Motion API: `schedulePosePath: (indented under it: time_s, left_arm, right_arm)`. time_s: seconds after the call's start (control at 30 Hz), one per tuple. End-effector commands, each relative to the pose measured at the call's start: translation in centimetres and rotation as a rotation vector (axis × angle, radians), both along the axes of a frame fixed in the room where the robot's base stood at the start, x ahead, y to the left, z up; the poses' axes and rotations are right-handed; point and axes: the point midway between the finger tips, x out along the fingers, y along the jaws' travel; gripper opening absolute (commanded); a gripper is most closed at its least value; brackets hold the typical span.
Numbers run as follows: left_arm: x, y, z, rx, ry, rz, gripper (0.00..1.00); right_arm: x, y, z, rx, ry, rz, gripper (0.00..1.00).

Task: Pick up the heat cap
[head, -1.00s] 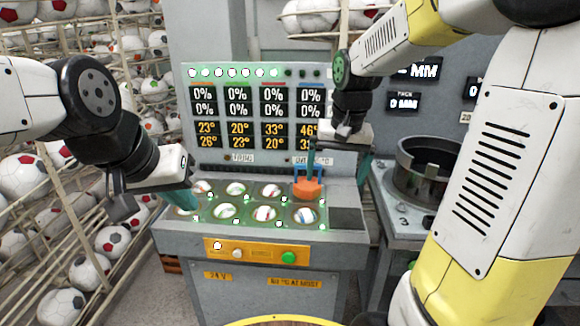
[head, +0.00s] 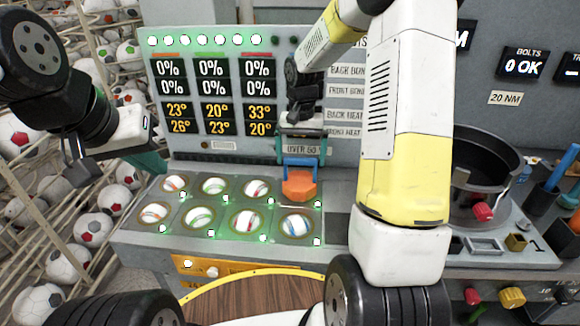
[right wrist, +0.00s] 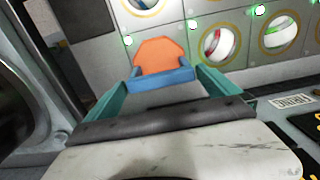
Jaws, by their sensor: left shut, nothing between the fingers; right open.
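The heat cap, an orange block (head: 300,184) with a blue handle (head: 300,163), sits at the back right of the ball press's grid of round ball seats. My right gripper (head: 302,150) is open just above and behind the handle. In the right wrist view the teal fingers stand on either side of the blue handle (right wrist: 160,76), with the orange part (right wrist: 166,52) beyond; whether they touch it cannot be told. My left gripper (head: 152,162) is shut and empty at the left of the press, its tips partly hidden.
The press top (head: 140,236) holds several striped balls in lit seats. A readout panel (head: 215,95) rises behind. My right arm hides part of the right side. A dark round pot (head: 490,160) stands on the bench at right. Ball racks (head: 95,200) stand at left.

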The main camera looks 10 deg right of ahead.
Motion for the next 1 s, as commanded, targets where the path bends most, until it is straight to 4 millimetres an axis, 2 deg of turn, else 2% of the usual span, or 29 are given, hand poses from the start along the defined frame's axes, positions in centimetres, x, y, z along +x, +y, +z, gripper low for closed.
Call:
schedulePosePath:
  time_s: [0.1, 0.37, 0.63, 0.93, 1.0]
  left_arm:
    - [0.0, 0.0, 0.0, 0.000, 0.000, 0.000, 0.00]
    - [0.0, 0.0, 0.0, 0.000, 0.000, 0.000, 0.00]
    - [0.0, 0.0, 0.0, 0.000, 0.001, 0.000, 0.00]
    - [0.0, 0.0, 0.0, 0.000, 0.000, 0.000, 0.00]
    - [0.0, 0.0, 0.0, 0.000, 0.000, 0.000, 0.00]
  right_arm:
    - [-0.1, 0.0, -2.0, 0.000, 0.003, 0.001, 1.00]
    - [0.0, 0.0, -4.1, 0.000, 0.001, 0.001, 1.00]
    - [-0.1, 0.1, -7.9, 0.001, 0.002, 0.000, 1.00]
    - [0.0, 0.0, -8.5, 0.000, -0.001, 0.001, 1.00]
    - [0.0, 0.0, -8.5, 0.000, -0.001, 0.001, 0.88]
